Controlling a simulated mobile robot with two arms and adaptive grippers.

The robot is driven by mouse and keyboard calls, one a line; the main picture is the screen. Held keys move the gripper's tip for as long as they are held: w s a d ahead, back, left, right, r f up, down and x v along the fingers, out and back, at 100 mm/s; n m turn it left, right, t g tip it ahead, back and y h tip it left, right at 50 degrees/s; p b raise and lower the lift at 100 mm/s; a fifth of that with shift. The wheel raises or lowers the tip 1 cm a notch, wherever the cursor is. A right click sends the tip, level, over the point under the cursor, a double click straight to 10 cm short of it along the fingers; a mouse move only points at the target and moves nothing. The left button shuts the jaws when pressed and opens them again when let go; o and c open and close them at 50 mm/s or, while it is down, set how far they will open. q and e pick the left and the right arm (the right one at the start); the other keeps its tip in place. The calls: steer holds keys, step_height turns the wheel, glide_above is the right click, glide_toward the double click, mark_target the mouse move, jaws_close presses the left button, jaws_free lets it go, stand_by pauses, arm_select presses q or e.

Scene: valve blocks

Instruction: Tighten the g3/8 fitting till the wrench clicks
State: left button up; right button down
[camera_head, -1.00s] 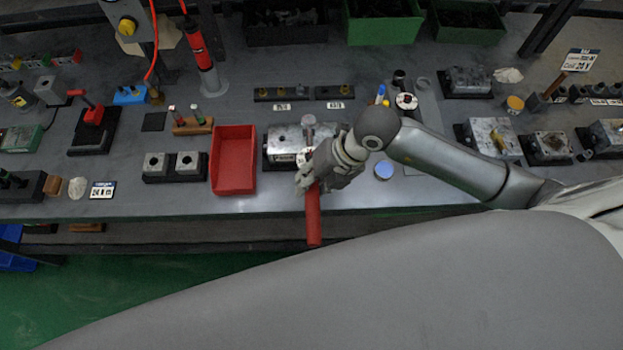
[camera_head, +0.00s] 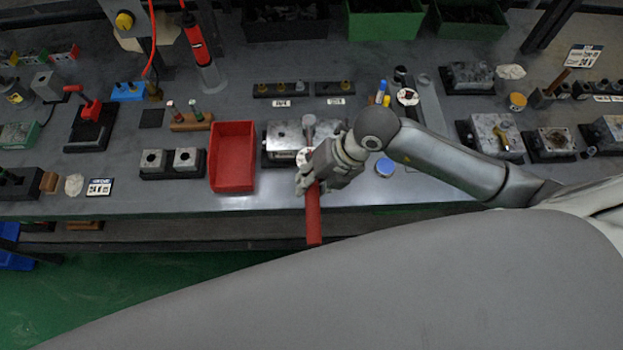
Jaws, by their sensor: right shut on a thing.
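My right gripper (camera_head: 312,178) is shut on the wrench (camera_head: 313,220), around its red handle. The handle sticks out toward the bench's front edge. The wrench's grey head end (camera_head: 309,124) lies over the metal valve block (camera_head: 284,135) on its dark base. A pale round dial or disc shows on the wrench just ahead of my fingers. Any fitting under the wrench head is hidden, so I cannot tell how the head sits on it. Small brass-coloured fittings stand on two dark racks (camera_head: 285,90) behind the block, with labels too small to read surely. My left gripper is out of view.
A red bin (camera_head: 232,157) stands just left of the block. A blue round lid (camera_head: 385,167) lies to the right, under my right forearm. More metal blocks (camera_head: 497,133) stand at the right. Green bins (camera_head: 385,22) line the back. The front strip of bench is mostly clear.

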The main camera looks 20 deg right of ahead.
steer(key=shift+a+r, duration=0.1)
steer(key=shift+a, duration=0.05)
steer(key=shift+w+a+m+t+p, duration=0.2)
steer(key=shift+w+a+m+p, duration=0.05)
steer(key=shift+a+m, duration=0.25)
steer(key=shift+w+a+m+t+p, duration=0.25)
steer(key=shift+a+m, duration=0.15)
steer(key=shift+a, duration=0.2)
steer(key=shift+w+a+m+t+h+p, duration=0.2)
steer(key=shift+w+a+m, duration=0.1)
steer(key=shift+a+m, duration=0.2)
steer(key=shift+w+a+m+t+h+p, duration=0.1)
steer(key=shift+w+a+m+h+p, duration=0.1)
steer(key=shift+w+a+m, duration=0.25)
steer(key=shift+s+a, duration=0.1)
steer(key=shift+a, duration=0.1)
steer(key=shift+w+a+m+t+h+p, duration=0.3)
steer(key=shift+w+a+m+t+p, duration=0.05)
steer(key=shift+w+a+m, duration=0.5)
steer(key=shift+a, duration=0.1)
